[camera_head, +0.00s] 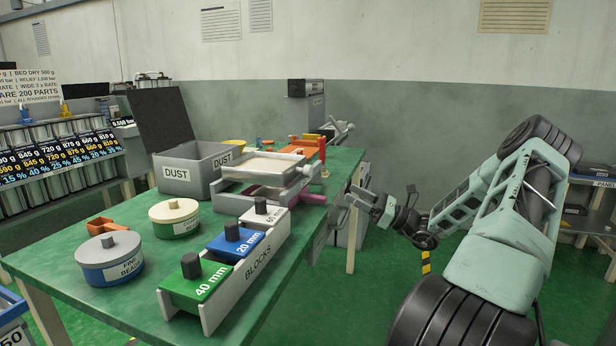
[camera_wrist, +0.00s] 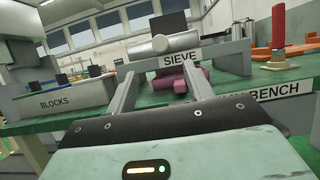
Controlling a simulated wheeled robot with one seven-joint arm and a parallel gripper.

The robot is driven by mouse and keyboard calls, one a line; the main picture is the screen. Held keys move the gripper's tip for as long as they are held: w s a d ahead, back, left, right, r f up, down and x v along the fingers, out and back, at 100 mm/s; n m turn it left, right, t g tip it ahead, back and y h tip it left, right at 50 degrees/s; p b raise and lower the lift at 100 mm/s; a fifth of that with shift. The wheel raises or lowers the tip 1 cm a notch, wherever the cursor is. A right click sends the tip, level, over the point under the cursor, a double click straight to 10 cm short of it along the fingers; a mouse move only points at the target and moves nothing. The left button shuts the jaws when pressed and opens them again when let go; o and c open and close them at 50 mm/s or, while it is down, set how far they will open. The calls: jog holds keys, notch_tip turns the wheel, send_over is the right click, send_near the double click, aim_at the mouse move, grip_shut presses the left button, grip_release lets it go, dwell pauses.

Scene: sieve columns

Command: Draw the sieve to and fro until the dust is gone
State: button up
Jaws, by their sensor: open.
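The sieve (camera_head: 263,166) is a pale grey frame with a beige layer inside, set on the green bench (camera_head: 130,262) in the head view. In the wrist view its front carries the label SIEVE (camera_wrist: 179,60), with a grey cylindrical handle (camera_wrist: 163,42) above it. My gripper (camera_head: 354,194) is open and empty, off the bench's right side, apart from the sieve. In the wrist view my gripper's fingers (camera_wrist: 162,82) point toward the sieve front, with the handle beyond their tips. Whether the beige layer is dust I cannot tell.
A grey box labelled DUST (camera_head: 176,173) stands left of the sieve. A rack labelled BLOCKS (camera_head: 250,268) holds green, blue and white blocks at the front. Round lidded tins (camera_head: 109,270) stand left. A red-handled post (camera_wrist: 278,35) stands right of the sieve. A pink object (camera_wrist: 184,82) lies below it.

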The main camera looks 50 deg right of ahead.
aim_at(311, 172)
jog(key=b+x, duration=0.1)
jog(key=x, duration=1.4)
jog(key=shift+w+a, duration=0.15)
